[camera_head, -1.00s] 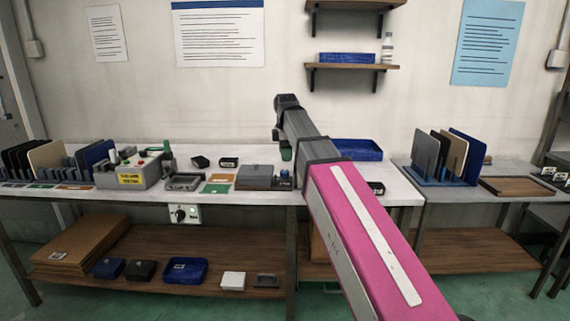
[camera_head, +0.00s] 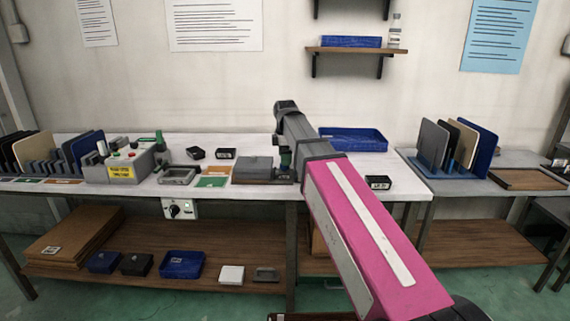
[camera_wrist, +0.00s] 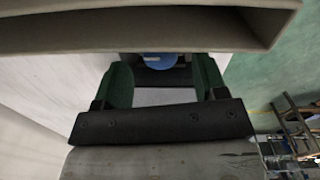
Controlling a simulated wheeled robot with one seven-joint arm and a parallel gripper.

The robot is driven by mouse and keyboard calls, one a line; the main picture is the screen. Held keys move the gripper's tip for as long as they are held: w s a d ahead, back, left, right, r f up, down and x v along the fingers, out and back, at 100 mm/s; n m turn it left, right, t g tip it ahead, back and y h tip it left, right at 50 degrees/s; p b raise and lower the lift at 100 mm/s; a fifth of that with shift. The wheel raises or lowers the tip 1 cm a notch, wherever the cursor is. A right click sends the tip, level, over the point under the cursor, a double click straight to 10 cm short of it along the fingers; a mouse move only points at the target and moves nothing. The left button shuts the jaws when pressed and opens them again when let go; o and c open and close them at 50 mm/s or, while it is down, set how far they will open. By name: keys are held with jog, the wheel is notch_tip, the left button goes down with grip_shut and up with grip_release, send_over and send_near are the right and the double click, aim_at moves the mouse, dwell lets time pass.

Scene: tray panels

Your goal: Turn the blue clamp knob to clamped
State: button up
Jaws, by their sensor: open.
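The blue clamp knob (camera_wrist: 158,61) shows in the wrist view as a round blue top with a pale mark, on a dark mount. It lies in the gap between my gripper's (camera_wrist: 162,75) two green fingers, towards their tips. The fingers stand apart, and I cannot tell whether either touches the knob. In the head view the knob is hidden behind my arm, beside the grey fixture (camera_head: 254,172) on the white bench.
A control box with a yellow label (camera_head: 123,172) and a grey frame (camera_head: 179,176) stand left on the bench (camera_head: 225,145). A blue tray (camera_head: 352,140) lies at the back, and a black block (camera_head: 379,182) sits right of my arm. A grey overhang (camera_wrist: 150,32) crosses the wrist view.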

aim_at(285, 167)
jog(key=shift+f, duration=1.4)
jog(key=c, duration=0.9)
